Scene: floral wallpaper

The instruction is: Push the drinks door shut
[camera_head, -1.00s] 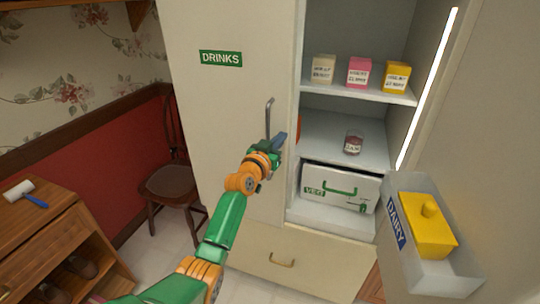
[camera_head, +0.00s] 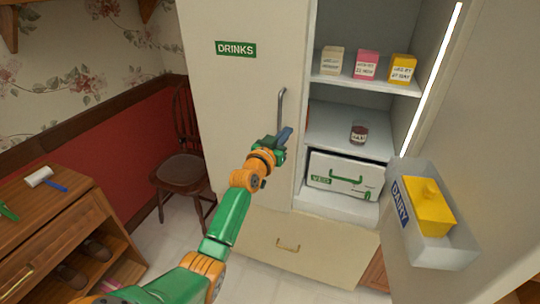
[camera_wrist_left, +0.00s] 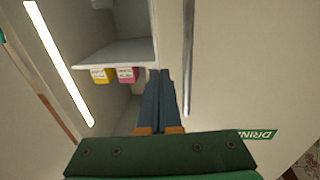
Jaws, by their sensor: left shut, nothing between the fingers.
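The drinks door (camera_head: 235,95) is the tall cream panel with a green DRINKS label (camera_head: 236,49). It covers the left half of the cabinet; I cannot tell whether a small gap remains at its right edge. Its vertical metal handle (camera_head: 281,112) is near that edge. My left gripper (camera_head: 285,136) is shut and empty, at the handle's lower end in the head view. In the left wrist view, the gripper's blue fingers (camera_wrist_left: 160,90) are together beside the handle (camera_wrist_left: 188,55); contact with the door is unclear. My right gripper is not in view.
The open right side has shelves with cartons (camera_head: 366,65), a jar (camera_head: 358,132) and a VEG drawer (camera_head: 344,175). A DAIRY bin (camera_head: 447,252) juts out at right. A chair (camera_head: 182,170) and wooden cabinet (camera_head: 60,225) stand left.

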